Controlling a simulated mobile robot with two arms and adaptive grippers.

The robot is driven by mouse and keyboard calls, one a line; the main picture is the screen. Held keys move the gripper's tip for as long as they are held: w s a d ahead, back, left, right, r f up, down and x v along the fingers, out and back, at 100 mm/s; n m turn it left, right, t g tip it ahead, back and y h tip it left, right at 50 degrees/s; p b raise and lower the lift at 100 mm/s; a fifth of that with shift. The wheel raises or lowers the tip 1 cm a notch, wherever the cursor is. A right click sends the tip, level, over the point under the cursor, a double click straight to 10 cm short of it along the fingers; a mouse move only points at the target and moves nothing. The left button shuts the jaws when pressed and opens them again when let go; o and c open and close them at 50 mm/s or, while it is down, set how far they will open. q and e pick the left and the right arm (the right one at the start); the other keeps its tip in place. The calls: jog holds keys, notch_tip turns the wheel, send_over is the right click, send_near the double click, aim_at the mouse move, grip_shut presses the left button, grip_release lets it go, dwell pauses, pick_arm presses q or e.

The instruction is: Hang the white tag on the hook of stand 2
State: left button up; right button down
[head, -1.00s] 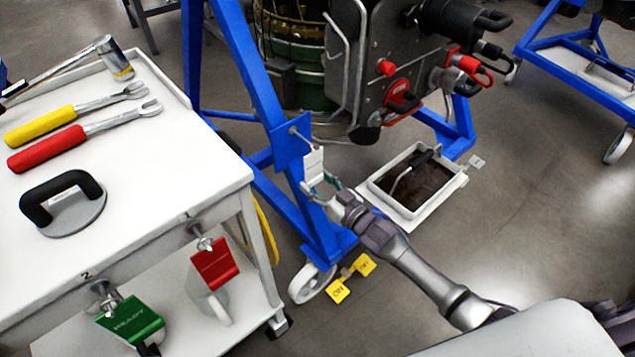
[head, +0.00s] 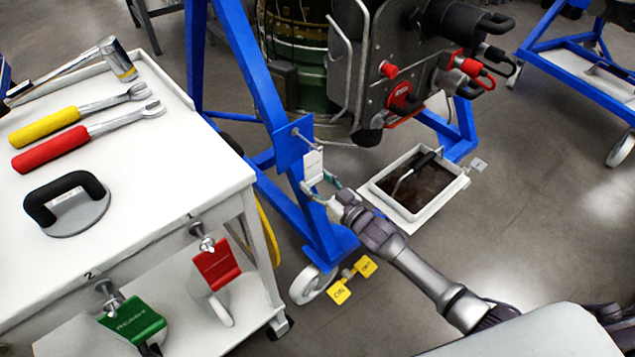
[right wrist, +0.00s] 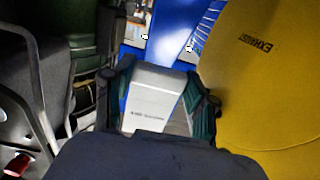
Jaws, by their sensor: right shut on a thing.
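The white tag (head: 313,164) is in my right gripper (head: 320,188), upright at the near side of a blue stand (head: 325,238). In the right wrist view the tag (right wrist: 158,92) sits between the green-padded fingers (right wrist: 156,108). A thin metal hook (head: 304,138) sticks out from the blue plate (head: 290,150) on the stand's leg. The tag's top is close to the hook's end; I cannot tell whether they touch. No number shows on this stand. My left gripper is out of view.
A white cart (head: 150,190) at the left holds tools and a suction cup; red (head: 217,265) and green (head: 133,320) tags hang at its front. A yellow disc (right wrist: 265,75) fills the wrist view's right.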

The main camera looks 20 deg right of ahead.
jog(key=shift+c, duration=0.5)
grip_release()
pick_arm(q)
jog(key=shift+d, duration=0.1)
pick_arm(e)
jog(key=shift+p+v, duration=0.85)
jog(key=shift+v, duration=0.4)
jog(key=shift+s+d, duration=0.15)
jog(key=shift+s, duration=0.2)
jog(key=shift+s+d+p, duration=0.3)
jog(key=shift+s+p, duration=0.2)
jog(key=shift+s, duration=0.05)
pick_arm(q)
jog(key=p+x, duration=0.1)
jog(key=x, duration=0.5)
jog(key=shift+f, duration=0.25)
pick_arm(e)
jog(key=shift+v, duration=1.25)
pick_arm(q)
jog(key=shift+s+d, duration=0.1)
